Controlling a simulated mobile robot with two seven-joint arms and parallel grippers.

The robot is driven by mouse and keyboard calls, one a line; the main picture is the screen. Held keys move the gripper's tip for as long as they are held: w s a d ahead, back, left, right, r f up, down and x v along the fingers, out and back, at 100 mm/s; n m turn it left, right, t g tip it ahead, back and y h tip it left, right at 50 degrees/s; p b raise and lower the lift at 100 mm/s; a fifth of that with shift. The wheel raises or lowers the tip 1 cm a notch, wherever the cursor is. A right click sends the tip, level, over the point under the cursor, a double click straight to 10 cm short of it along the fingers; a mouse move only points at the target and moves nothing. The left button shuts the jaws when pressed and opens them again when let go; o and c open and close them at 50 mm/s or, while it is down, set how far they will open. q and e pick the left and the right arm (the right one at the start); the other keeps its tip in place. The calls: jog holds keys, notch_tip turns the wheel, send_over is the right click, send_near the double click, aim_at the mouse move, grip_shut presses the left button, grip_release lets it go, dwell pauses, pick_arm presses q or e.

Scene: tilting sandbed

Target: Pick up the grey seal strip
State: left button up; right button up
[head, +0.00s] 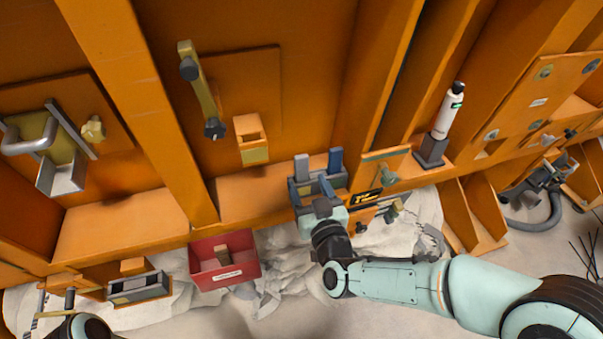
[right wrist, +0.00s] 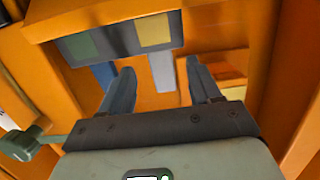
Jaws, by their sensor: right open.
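The grey seal strip (head: 301,167) stands upright in a dark grey holder (head: 293,193) on the orange ledge, left of a blue strip (head: 335,160). My right gripper (head: 317,187) is open and empty in front of the holder. In the right wrist view, the grey strip (right wrist: 162,72) shows between and beyond the two fingers (right wrist: 160,68), apart from them. The blue strip (right wrist: 104,76) is beside the left finger there. The holder (right wrist: 120,38) carries green and yellow squares. The strip's lower part is hidden in the head view. Only a piece of my left arm shows at bottom left; its jaws are unclear.
A red bin (head: 205,275) hangs below the ledge, left of the gripper. A white bottle-like tool (head: 447,112) stands in a dark base to the right. A yellow-green lever (head: 203,95) and an orange box (head: 251,135) are on the back panel. Orange ribs divide the wall.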

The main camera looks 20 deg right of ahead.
aim_at(303, 174)
jog(key=w, duration=0.5)
jog(key=shift+w+a+r, duration=0.1)
jog(key=shift+r, duration=0.05)
pick_arm(q)
jog(key=shift+r, duration=0.1)
pick_arm(e)
jog(key=c, duration=1.1)
pick_arm(q)
jog(key=shift+g, duration=0.5)
jog(key=r+p, duration=0.1)
jog(key=p, duration=0.1)
jog(key=s+r+p, duration=0.1)
jog(key=r+p, duration=0.1)
jog(key=s+r+p, duration=0.1)
jog(key=r+p, duration=0.1)
jog(key=shift+r+p, duration=0.1)
jog(key=shift+p, duration=0.2)
pick_arm(e)
notch_tip(303, 174, up, 20)
jog(key=shift+r, duration=0.1)
